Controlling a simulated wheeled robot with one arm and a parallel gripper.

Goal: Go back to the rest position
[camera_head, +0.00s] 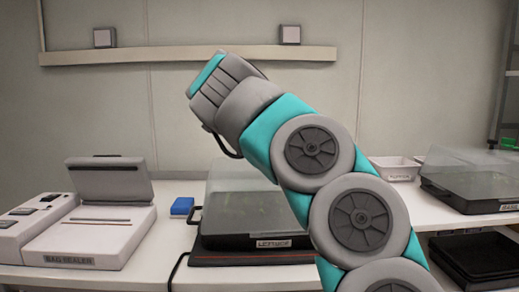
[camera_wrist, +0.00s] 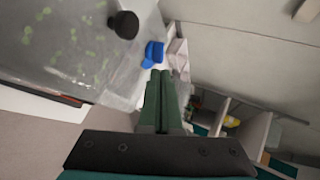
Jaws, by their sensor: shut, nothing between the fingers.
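My gripper (camera_wrist: 165,88) shows in the wrist view with its two green fingers together, shut and empty. It is in the air above the bench, with a tray under a clear cover to its left in that view. In the head view my arm rises across the middle and bends up to the left; the fingers are hidden there. The lettuce tray (camera_head: 258,241) with its clear cover sits on the bench behind my arm, partly hidden by it. The covered tray also shows in the wrist view (camera_wrist: 75,60), with green seedlings inside and a black knob on top.
A bag sealer (camera_head: 90,235) with a raised lid stands at the left. A blue block (camera_head: 182,206) lies beside the lettuce tray and shows in the wrist view (camera_wrist: 153,52). A white bin (camera_head: 396,169) and another covered tray (camera_head: 470,203) are at the right. A black tray (camera_head: 480,257) sits lower right.

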